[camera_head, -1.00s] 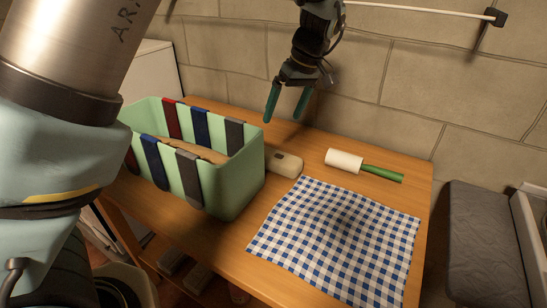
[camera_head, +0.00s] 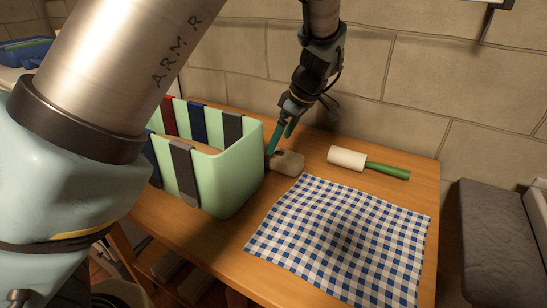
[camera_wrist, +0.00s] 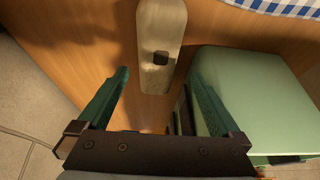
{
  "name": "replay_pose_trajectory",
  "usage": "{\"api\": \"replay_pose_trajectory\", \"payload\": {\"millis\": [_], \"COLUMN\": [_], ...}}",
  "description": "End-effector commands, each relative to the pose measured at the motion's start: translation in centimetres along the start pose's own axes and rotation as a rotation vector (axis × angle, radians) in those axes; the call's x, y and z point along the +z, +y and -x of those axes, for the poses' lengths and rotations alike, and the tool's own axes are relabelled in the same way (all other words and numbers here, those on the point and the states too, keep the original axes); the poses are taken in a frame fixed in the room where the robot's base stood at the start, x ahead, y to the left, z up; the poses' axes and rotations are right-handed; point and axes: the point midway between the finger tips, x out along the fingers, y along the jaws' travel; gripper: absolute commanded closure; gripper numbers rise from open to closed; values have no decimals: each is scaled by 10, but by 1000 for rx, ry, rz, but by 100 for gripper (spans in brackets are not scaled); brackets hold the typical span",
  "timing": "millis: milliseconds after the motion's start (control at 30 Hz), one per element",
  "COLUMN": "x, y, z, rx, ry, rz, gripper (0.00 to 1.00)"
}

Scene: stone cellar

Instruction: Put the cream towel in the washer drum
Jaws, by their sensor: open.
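I cannot make out a cream towel in any view. A white rounded edge with a dark opening (camera_head: 120,293) at the lower left of the head view may be the washer; too little shows to tell. My gripper (camera_head: 279,145) is open and empty, low over the table beside the basket's back right corner. In the wrist view my gripper (camera_wrist: 159,75) has its fingers spread either side of the near end of a cream block (camera_head: 287,163) with a dark square button (camera_wrist: 160,57). It looks not gripped.
A mint-green basket (camera_head: 240,170) with coloured straps stands left on the wooden table (camera_head: 220,262), close to my right finger in the wrist view. A blue checked cloth (camera_head: 345,235) lies in front. A white roller with green handle (camera_head: 388,169) lies right. Stone wall behind.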

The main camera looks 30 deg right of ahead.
Motion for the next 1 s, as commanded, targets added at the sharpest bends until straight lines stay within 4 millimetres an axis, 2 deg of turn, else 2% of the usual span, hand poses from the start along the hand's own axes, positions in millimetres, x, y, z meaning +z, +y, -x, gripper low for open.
{"api": "replay_pose_trajectory", "payload": {"millis": [233,500,800,1000], "x": [-3,-4,-3,-3], "y": [0,4,4,4], "z": [-18,-55,-61,-61], "rx": [-5,-3,0,0], "ry": [1,0,-1,-1], "rz": [0,-1,-1,-1], "gripper": [0,0,0,22]}}
